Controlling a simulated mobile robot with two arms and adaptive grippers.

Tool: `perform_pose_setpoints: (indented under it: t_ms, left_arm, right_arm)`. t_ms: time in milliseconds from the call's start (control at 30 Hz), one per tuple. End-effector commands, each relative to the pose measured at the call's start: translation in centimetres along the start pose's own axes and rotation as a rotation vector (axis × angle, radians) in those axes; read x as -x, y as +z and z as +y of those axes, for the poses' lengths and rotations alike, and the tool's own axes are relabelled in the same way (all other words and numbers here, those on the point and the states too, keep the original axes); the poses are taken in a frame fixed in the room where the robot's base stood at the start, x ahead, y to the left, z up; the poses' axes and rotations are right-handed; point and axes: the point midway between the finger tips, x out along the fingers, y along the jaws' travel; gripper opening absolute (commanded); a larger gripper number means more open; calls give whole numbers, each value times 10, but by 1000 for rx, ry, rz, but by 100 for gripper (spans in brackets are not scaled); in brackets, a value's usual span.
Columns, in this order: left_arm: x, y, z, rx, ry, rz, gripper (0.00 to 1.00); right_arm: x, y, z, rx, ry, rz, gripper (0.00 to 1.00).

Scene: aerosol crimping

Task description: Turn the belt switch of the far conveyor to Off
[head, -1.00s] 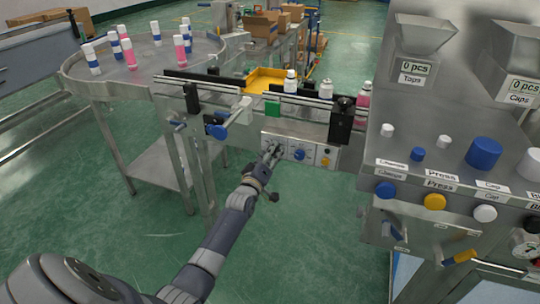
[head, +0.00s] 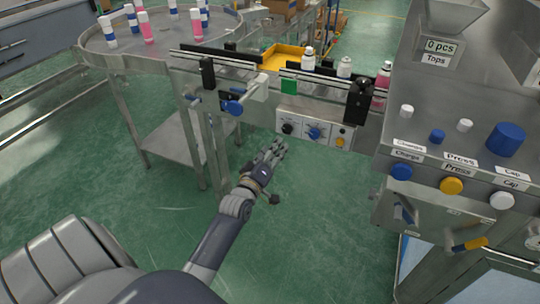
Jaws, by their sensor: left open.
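The conveyor's control panel (head: 302,138) is a pale box on the conveyor's front side. The labels are too small to read, so I cannot tell which setting the knobs point to. My left gripper (head: 275,149) is open and empty. It appears just below and left of the panel, apart from the knobs, and no longer covers them. My right gripper is not in view.
The conveyor (head: 250,63) carries white-capped bottles. A round steel table (head: 85,42) with several bottles stands at the left. A machine with buttons and hoppers (head: 470,70) fills the right. A blue handle (head: 232,107) juts out left of the panel. The floor below is clear.

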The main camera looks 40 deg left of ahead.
Motion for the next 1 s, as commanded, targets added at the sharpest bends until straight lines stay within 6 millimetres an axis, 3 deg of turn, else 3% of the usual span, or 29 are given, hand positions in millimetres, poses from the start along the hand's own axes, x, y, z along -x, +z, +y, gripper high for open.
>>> perform_pose_setpoints:
  t_ms: [233,833,933,1000]
  left_arm:
    - [20,0,0,2,-1,0,49]
    - [21,1,-1,0,-2,-2,49]
    - [23,14,-11,-20,-23,-28,49]
    - [27,37,-29,-52,-57,-73,49]
  right_arm:
    - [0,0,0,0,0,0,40]
    - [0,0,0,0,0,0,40]
    - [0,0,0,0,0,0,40]
    - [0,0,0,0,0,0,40]
